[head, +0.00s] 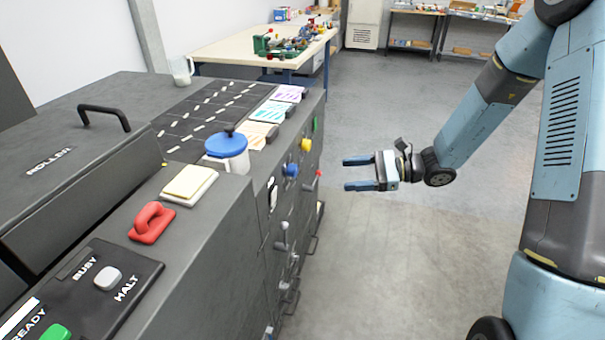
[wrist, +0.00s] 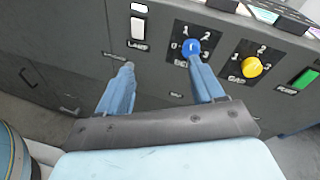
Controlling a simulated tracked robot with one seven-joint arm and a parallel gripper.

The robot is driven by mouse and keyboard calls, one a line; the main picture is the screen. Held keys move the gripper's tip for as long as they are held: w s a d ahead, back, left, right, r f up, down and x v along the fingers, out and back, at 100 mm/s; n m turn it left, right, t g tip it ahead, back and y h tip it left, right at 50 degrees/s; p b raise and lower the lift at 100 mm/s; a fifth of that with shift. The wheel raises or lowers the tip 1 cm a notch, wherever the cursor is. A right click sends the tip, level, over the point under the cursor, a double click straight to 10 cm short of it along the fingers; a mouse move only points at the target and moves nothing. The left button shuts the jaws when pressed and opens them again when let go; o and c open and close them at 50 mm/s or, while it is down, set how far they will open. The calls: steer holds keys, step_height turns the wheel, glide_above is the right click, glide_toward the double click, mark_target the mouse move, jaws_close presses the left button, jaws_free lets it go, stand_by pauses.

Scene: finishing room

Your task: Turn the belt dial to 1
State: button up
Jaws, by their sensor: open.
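On the front of the dark machine, a blue dial (wrist: 194,47) has numbers around it, with 0 at its left and 1 at its upper left. A yellow dial (wrist: 252,66) sits to its right with its own numbers. In the wrist view the right fingertip overlaps the blue dial's lower edge.
A green button (wrist: 305,79) is right of the yellow dial; a white switch (wrist: 138,28) is left of the blue one. Levers (head: 282,236) stick out lower on the front. A blue-lidded pot (head: 228,152) stands on top near the edge. The floor (head: 400,260) beside the machine is clear.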

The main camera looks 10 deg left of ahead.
mark_target(293, 171)
steer(key=w+a+f+m+t+y, duration=0.2)
steer(key=w+f+m+t, duration=0.15)
steer(key=f+m, duration=0.2)
steer(key=w+a, duration=0.1)
steer(key=a, duration=1.2)
steer(key=shift+w+a+f+n, duration=0.15)
steer(key=shift+w+f+n, duration=0.05)
steer(key=shift+f+n, duration=0.15)
steer(key=shift+c, duration=0.4)
steer(key=c, duration=1)
steer(key=shift+n, duration=1.9)
